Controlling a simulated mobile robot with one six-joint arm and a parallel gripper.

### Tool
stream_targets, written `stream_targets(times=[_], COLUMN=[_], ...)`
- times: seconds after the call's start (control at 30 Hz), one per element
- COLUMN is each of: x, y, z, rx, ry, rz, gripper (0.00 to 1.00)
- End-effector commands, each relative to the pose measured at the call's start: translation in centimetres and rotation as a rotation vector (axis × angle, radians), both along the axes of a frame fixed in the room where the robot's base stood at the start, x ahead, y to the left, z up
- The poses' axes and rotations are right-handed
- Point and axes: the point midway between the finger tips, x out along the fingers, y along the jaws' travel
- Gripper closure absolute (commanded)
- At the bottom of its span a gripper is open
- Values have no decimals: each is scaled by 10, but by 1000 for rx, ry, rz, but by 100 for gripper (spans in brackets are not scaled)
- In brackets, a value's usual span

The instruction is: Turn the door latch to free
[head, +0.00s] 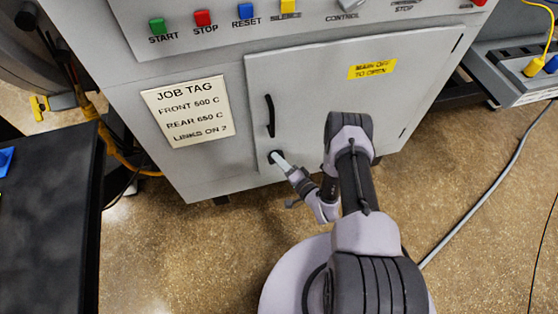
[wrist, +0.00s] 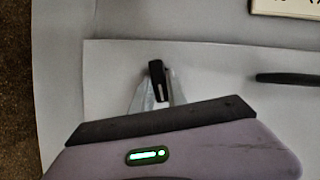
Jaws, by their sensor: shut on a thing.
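The grey cabinet door (head: 330,85) is closed. A black door latch (head: 274,157) sits on its lower left, below a black handle (head: 270,115). My gripper (head: 280,160) reaches the latch from the front. In the wrist view, the fingers of my gripper (wrist: 155,92) are shut on the small black latch (wrist: 157,72), one finger on each side. The black handle (wrist: 288,78) shows at the right in the wrist view. The latch's inner end is partly hidden by the fingers.
A job tag (head: 187,110) is on the panel left of the door. Coloured buttons (head: 203,18) line the panel above. A dark table (head: 50,220) stands at the left. A grey cable (head: 480,190) runs over the floor at the right.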

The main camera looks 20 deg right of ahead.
Motion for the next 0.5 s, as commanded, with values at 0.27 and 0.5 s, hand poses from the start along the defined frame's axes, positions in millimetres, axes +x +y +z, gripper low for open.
stream_targets(times=[0.27,0.5], x=[2,2], y=[-1,-1], z=[1,1], rx=[88,111], ry=[-5,-5], rz=[0,0], gripper=[100,100])
